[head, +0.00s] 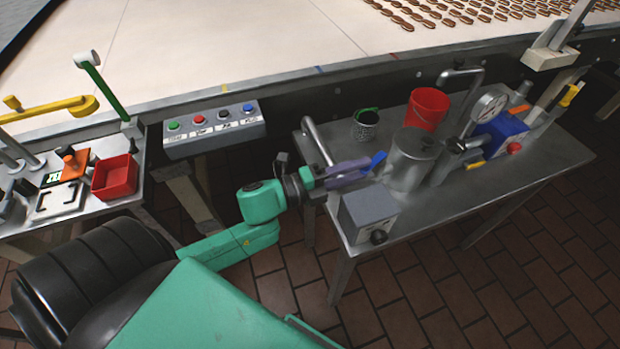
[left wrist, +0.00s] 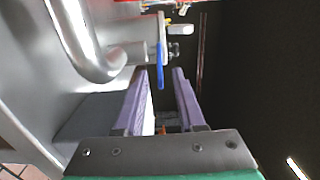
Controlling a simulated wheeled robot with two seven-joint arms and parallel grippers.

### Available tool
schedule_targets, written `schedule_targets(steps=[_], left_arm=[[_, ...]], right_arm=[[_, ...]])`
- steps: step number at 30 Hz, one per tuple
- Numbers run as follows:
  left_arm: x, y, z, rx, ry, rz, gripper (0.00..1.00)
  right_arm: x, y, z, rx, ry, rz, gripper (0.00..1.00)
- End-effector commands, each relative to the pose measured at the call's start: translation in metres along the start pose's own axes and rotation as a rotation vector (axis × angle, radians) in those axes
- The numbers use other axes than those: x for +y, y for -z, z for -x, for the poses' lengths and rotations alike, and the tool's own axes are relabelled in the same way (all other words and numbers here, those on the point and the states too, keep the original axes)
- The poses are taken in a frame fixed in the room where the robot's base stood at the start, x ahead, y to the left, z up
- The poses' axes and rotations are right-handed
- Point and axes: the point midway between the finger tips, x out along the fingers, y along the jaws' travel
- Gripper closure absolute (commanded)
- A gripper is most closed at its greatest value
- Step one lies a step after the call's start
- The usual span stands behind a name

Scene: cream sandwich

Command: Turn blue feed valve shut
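The blue feed valve handle (head: 379,158) is a small blue lever on the steel side table, close to the metal tank (head: 413,160). In the left wrist view the blue handle (left wrist: 160,66) stands straight ahead on a steel pipe fitting. My left gripper (head: 358,171) reaches in from the left with its purple fingers near the handle. Its fingers (left wrist: 161,72) are apart, and the handle's lower end shows between the tips; I cannot tell whether they touch it. My right gripper is not in view.
A steel pipe bend (left wrist: 98,55) lies left of the fingers. The side table also holds a red bucket (head: 427,107), a dark cup (head: 366,126), a gauge (head: 489,104) and a grey box (head: 369,211). A button panel (head: 214,127) is at the left.

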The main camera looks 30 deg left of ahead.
Motion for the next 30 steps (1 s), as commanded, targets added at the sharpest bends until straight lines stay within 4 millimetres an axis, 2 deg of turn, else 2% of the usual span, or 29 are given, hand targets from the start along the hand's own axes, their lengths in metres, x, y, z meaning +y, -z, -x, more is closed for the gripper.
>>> schedule_targets(steps=[12, 15, 18, 25, 27, 30], left_arm=[[0.003, 0.001, 0.091, -0.001, -0.005, 0.002, 0.61], [0.002, 0.000, 0.108, -0.002, -0.003, 0.002, 0.61], [0.001, 0.000, 0.116, -0.001, -0.002, 0.000, 0.61], [0.000, 0.000, 0.118, 0.000, 0.000, -0.001, 0.61], [0.000, 0.000, 0.118, 0.000, -0.001, 0.000, 0.47], [0.001, -0.001, 0.118, -0.002, -0.002, 0.001, 0.47]], right_arm=[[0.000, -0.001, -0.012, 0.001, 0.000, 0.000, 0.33], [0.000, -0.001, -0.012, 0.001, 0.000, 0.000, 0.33], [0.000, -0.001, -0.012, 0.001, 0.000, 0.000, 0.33], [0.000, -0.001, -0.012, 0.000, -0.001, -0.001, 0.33], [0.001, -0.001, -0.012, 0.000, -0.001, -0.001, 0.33], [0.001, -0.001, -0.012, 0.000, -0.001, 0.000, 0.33]])
